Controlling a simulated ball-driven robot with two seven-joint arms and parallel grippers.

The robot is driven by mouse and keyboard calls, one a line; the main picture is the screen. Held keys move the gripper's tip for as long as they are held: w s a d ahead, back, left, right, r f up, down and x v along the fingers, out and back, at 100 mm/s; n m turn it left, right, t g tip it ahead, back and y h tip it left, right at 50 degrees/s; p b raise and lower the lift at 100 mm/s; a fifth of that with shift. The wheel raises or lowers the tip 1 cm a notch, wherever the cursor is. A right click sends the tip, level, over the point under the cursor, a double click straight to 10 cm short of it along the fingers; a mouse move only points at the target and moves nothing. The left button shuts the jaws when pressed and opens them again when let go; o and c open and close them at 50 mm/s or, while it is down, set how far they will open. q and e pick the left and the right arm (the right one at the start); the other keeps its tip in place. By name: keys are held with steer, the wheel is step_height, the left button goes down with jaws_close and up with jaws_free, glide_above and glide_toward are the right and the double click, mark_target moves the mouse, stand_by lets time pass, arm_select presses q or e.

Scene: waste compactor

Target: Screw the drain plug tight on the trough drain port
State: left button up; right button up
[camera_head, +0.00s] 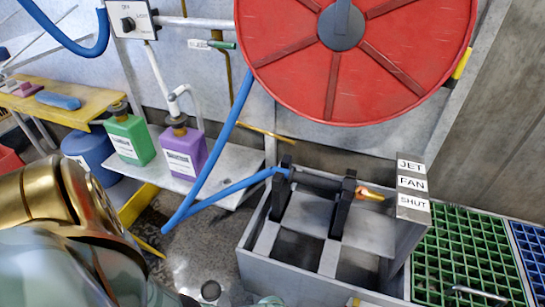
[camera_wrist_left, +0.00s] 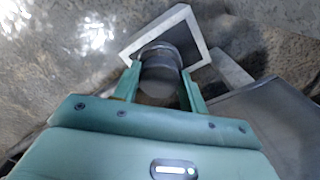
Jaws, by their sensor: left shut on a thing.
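In the left wrist view, my left gripper (camera_wrist_left: 160,84) has its two teal fingers closed on the sides of a dark grey, round drain plug (camera_wrist_left: 158,66). The plug's far end meets a square plate with a pale rim (camera_wrist_left: 196,42) and a dark face, apparently the drain port. The fingers and plug hide where they join, so I cannot tell how far the threads are engaged. In the head view, my left arm comes in from the left. My right gripper is not in view.
A grey open box (camera_head: 250,262) holds a blue hose (camera_head: 215,195) and nozzle beside JET, FAN, SHUT labels (camera_head: 411,184). A red hose reel (camera_head: 285,60) hangs above. Green (camera_head: 131,140) and purple (camera_head: 184,153) bottles stand on a shelf. Green grating (camera_head: 460,250) lies right.

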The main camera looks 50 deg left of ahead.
arm_select(q)
steer(key=m, duration=0.2)
steer(key=shift+m, duration=0.4)
steer(key=shift+a+m, duration=0.15)
steer(key=shift+m, duration=1.05)
steer(key=m, duration=0.2)
steer(key=shift+m, duration=0.4)
steer(key=o, duration=1.1)
steer(key=shift+c, duration=0.6)
